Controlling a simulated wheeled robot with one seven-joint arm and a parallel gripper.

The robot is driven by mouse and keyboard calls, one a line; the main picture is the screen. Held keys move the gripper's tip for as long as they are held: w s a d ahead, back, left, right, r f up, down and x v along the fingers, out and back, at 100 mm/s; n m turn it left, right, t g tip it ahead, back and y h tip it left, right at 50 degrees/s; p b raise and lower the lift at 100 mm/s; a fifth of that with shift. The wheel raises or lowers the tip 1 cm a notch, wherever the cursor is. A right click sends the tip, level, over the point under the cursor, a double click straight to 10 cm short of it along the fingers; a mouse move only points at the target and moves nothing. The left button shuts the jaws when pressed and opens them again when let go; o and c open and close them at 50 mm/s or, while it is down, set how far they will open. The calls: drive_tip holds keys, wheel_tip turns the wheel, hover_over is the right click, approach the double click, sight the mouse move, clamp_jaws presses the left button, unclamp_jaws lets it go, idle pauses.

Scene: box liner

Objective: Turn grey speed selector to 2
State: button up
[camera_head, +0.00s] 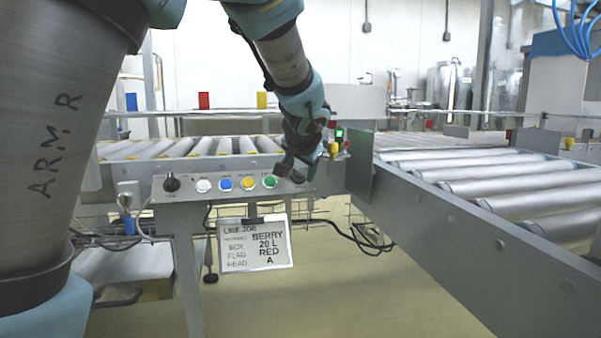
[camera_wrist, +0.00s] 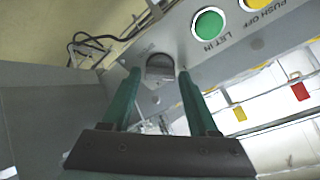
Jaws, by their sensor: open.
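The grey speed selector (camera_wrist: 160,64) is a round knob near the end of the control panel, in line with the green button in the wrist view. My gripper (camera_wrist: 159,76) is open, with one finger on each side of the knob in this view. I cannot tell whether the fingers touch it. The knob's pointer and scale numbers are not readable. In the head view my gripper (camera_head: 301,168) is at the right end of the panel (camera_head: 222,194) and covers the selector there.
A green button (camera_head: 270,181) and white, blue and yellow buttons line the panel, with a black knob (camera_head: 172,183) at its left end. A job sign (camera_head: 254,246) hangs below. A metal plate (camera_head: 360,167) stands right of my gripper, beside the roller conveyor (camera_head: 465,172).

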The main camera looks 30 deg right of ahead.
drive_tip(key=shift+w+f, duration=0.1)
drive_tip(key=shift+w, duration=0.05)
clamp_jaws()
idle(0.5)
